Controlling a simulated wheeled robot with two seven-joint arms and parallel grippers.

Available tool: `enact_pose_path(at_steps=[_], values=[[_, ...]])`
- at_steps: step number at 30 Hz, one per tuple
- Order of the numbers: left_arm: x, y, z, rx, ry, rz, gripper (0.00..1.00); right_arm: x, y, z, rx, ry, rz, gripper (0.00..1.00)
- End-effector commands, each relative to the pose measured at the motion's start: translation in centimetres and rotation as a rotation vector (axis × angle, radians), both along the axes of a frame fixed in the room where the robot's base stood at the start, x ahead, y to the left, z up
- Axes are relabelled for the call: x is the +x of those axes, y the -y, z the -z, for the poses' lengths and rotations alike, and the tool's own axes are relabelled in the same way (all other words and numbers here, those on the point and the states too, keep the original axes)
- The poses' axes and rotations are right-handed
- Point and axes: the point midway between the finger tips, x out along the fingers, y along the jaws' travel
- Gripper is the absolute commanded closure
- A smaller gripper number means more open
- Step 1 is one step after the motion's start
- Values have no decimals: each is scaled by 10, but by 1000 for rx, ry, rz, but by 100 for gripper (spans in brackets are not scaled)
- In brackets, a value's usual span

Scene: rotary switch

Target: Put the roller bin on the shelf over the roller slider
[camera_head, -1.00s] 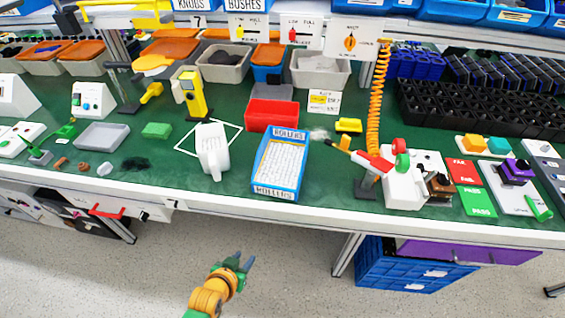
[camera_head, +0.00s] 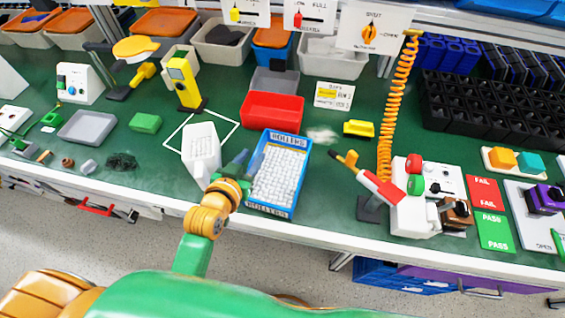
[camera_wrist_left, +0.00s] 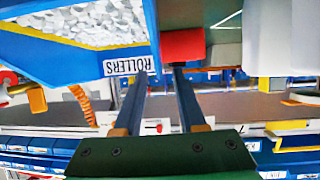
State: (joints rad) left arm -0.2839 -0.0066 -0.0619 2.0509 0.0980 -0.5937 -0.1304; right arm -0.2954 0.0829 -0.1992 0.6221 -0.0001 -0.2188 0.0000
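The roller bin (camera_head: 280,175) is a blue open box of small white rollers, labelled ROLLERS, on the green bench near its front edge. My left gripper (camera_head: 240,158) is at the bin's left side, between it and a white scoop-like container (camera_head: 201,150). In the left wrist view, the bin (camera_wrist_left: 122,53) is at upper left, and the two fingers of the left gripper (camera_wrist_left: 160,72) are apart, with the bin's edge near the gap. I cannot tell whether they touch it. I cannot identify the roller slider. My right gripper is out of view.
A red bin (camera_head: 272,110) stands just behind the roller bin. A yellow device (camera_head: 184,82) stands behind left. To the right are a white fixture (camera_head: 414,205) with a red-yellow tool and a hanging orange coiled hose (camera_head: 388,110). Cards hang from the shelf above.

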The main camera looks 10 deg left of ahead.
Motion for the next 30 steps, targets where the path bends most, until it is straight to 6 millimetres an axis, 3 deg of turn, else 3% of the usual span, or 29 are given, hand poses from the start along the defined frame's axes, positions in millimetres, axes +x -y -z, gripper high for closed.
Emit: enact_pose_path(at_steps=[9,16,17,21,30], values=[[49,6,25,-1,0,1,60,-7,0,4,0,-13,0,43],[52,6,26,-1,0,1,60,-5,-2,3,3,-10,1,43],[52,6,26,-1,0,0,63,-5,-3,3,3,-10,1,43],[52,6,26,-1,-1,0,100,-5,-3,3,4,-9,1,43],[52,6,26,0,-1,0,100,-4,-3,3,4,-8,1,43]])
